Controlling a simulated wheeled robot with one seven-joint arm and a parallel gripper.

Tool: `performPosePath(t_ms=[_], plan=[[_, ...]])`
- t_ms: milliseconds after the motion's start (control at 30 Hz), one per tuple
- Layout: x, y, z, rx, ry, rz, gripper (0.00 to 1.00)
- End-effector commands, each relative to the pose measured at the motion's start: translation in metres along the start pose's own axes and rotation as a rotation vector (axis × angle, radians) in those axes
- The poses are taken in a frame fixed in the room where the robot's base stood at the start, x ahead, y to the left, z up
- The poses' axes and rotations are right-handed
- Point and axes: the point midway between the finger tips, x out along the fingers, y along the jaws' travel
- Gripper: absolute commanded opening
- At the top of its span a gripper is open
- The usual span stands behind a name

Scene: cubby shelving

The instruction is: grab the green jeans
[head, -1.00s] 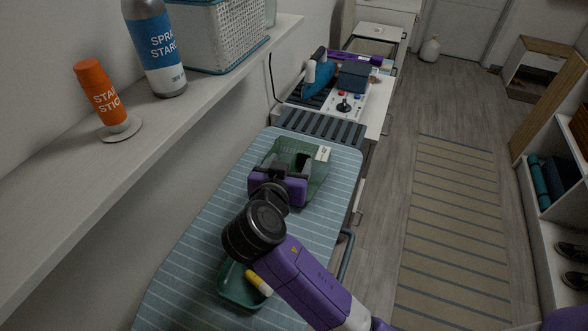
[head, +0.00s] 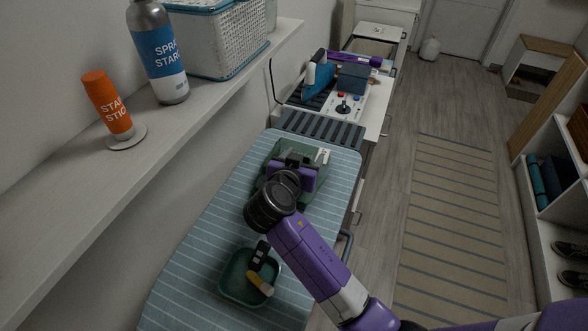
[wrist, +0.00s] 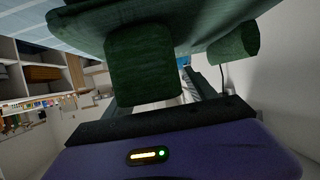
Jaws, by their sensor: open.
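The green jeans (head: 284,148) lie folded on the striped ironing board (head: 205,235), at its far half. In the wrist view their dark green cloth (wrist: 145,65) fills the top, with two thick folds close in front of my gripper. My gripper (head: 296,157) is open, low over the jeans, and hides their middle in the head view. I cannot tell whether its fingers touch the cloth. A small white patch shows at the jeans' right edge.
A green tray (head: 232,293) with a yellow-and-white item and a dark item stands on the near board. The shelf at left holds an orange stain stick (head: 107,103), a spray starch can (head: 158,60) and a basket (head: 215,40). The floor at right is clear around a striped rug (head: 455,220).

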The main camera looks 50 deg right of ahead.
Motion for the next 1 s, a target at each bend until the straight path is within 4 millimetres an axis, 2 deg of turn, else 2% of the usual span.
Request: performPosePath(t_ms=[100,433,1000], plan=[[-0.0001,-0.0001,0.0002,0.0,0.0,0.0,0.65],[-0.0004,-0.0002,0.0001,0.0,0.0,-0.001,0.01],[-0.0031,-0.001,-0.0075,0.002,0.004,-0.002,0.0]])
